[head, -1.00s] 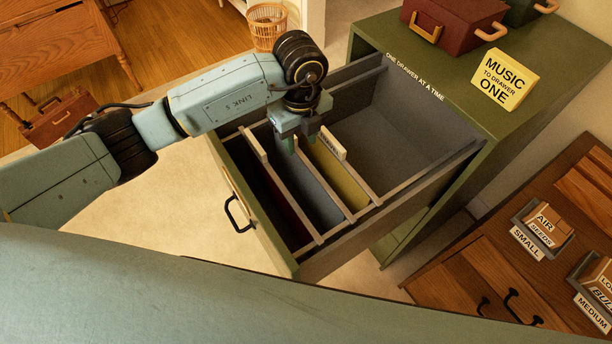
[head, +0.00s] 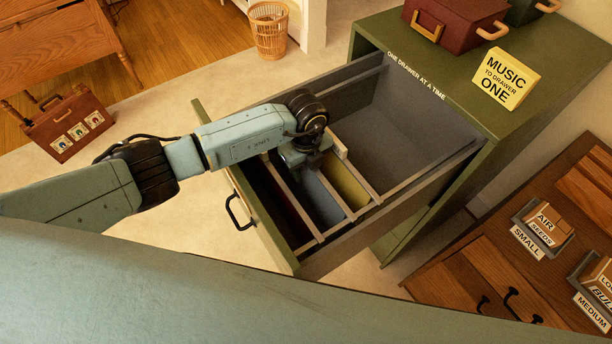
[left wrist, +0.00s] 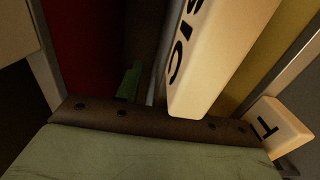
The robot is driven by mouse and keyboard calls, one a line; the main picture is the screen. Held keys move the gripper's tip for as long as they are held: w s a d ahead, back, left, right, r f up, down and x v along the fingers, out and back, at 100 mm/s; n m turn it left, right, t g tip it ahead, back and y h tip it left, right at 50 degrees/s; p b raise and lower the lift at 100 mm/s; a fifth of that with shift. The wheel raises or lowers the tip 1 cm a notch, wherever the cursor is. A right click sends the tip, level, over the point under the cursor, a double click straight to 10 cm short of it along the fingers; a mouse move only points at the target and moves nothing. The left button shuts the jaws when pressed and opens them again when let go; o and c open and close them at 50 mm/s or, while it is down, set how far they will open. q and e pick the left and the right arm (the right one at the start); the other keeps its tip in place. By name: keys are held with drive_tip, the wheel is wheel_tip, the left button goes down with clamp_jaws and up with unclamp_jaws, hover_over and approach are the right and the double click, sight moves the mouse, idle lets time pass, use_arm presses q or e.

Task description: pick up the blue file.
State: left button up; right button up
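The blue file (head: 324,202) hangs in the open drawer (head: 262,225) between a dark red file (head: 287,212) and a yellow file (head: 346,184). My left gripper (head: 303,163) is low at the far end of the blue file, and its fingertips are hidden there by the wrist. In the left wrist view a green fingertip (left wrist: 129,82) shows between the red file (left wrist: 80,45) and a cream label tab (left wrist: 212,55) with the letters "SIC". I cannot see the other finger, nor whether they touch the blue file. My right gripper is out of view.
The green cabinet (head: 440,60) has a yellow sign (head: 505,80) reading "MUSIC TO DRAWER ONE" and a red case (head: 455,22) on top. The drawer's rear part is empty. A wooden chest (head: 470,262) with labelled boxes stands at the right.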

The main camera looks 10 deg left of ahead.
use_arm(q)
clamp_jaws()
drive_tip(key=shift+r, duration=0.1)
idle(0.3)
